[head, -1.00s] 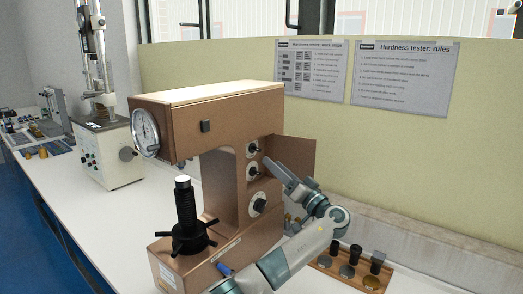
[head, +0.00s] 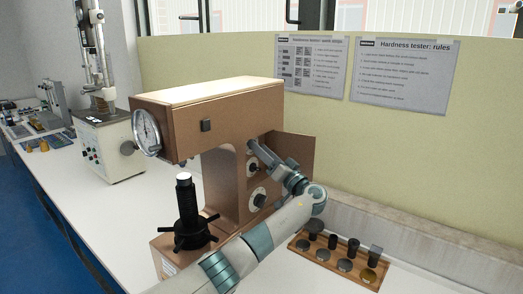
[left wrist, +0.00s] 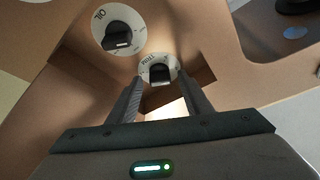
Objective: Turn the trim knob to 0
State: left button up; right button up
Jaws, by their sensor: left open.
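The trim knob (left wrist: 160,74) is a small black grip on a round white dial marked "TRIM", on the brown hardness tester (head: 220,100). In the left wrist view the label appears upside down, and the scale is too small to read. My left gripper (head: 255,147) is open at the top of the tester's knob column and hides the trim knob in the head view. In the left wrist view its fingers (left wrist: 160,82) stand on either side of the knob; contact cannot be told. My right gripper is not in view.
A larger oil knob (left wrist: 118,38) sits close beside the trim knob. A brown side panel (head: 297,152) stands open right of the knobs. A black spindle with a handwheel (head: 188,215) is in front. A wooden block with test pieces (head: 330,264) lies right.

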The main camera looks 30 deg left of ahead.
pick_arm(q)
jog(key=c, duration=1.1)
jog(key=shift+o, duration=0.2)
jog(key=shift+m, duration=0.5)
jog(key=m+h+p, duration=0.1)
jog(key=m+p, duration=0.2)
jog(key=m, duration=0.1)
jog(key=m+t+h+p, duration=0.1)
jog(key=m+h+p, duration=0.1)
jog(key=m, duration=0.2)
jog(key=m+t+h+p, duration=0.1)
jog(key=m+h+p, duration=0.1)
jog(key=m+p, duration=0.1)
jog(key=shift+s+r+m+p, duration=0.2)
jog(key=shift+r+m+p, duration=0.15)
jog(key=shift+m, duration=0.55)
jog(key=o, duration=1.1)
jog(key=shift+c, duration=0.2)
